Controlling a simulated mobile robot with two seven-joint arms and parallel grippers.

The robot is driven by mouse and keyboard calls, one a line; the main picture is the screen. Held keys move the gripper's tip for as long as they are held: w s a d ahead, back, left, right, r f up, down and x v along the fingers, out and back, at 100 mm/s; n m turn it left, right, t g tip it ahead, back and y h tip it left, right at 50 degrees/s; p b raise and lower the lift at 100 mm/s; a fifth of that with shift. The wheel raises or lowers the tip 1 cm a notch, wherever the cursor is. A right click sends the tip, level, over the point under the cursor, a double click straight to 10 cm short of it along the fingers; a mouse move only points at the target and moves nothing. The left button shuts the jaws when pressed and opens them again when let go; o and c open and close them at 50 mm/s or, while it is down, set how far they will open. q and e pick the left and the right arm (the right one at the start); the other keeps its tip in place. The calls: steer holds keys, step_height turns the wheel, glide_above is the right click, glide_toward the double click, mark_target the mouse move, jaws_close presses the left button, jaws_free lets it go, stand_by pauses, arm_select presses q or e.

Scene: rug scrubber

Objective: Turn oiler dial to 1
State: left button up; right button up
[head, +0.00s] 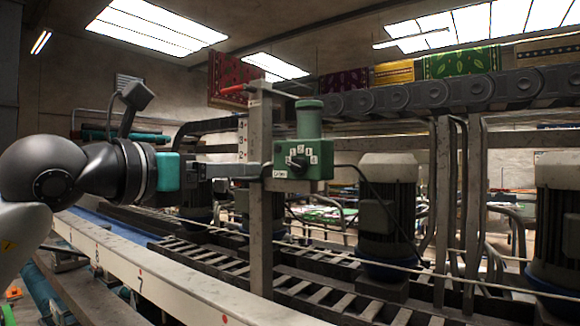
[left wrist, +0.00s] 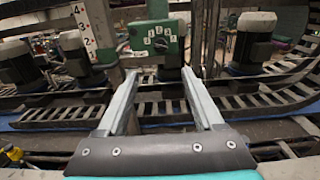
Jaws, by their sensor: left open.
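The oiler is a green box (head: 318,172) with a green cylinder on top, fixed to a grey upright post in the head view. Its dark dial (head: 298,163) sits on the front face, with small white number tiles arched above it. I cannot tell which number the dial points to. The oiler's dial also shows in the left wrist view (left wrist: 162,46), top centre. My left gripper (head: 262,169) is open and empty, level with the dial and pointing at the box. In the left wrist view its two fingers (left wrist: 159,74) flank the dial's line, apart from it. My right gripper is not in view.
The grey post (head: 260,200) stands left of the oiler, with a numbered white scale beside it. A white rail (head: 180,285) runs below my left arm. Grey motors (head: 387,200) and a slatted conveyor (head: 330,295) lie behind. A black cable hangs right of the oiler.

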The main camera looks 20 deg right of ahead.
mark_target(292, 167)
arm_select(q)
steer(key=p+x, duration=0.5)
steer(key=x, duration=0.8)
steer(key=shift+d+r, duration=0.15)
steer(key=shift+p+x, duration=0.35)
steer(key=shift+x, duration=0.5)
jaws_close()
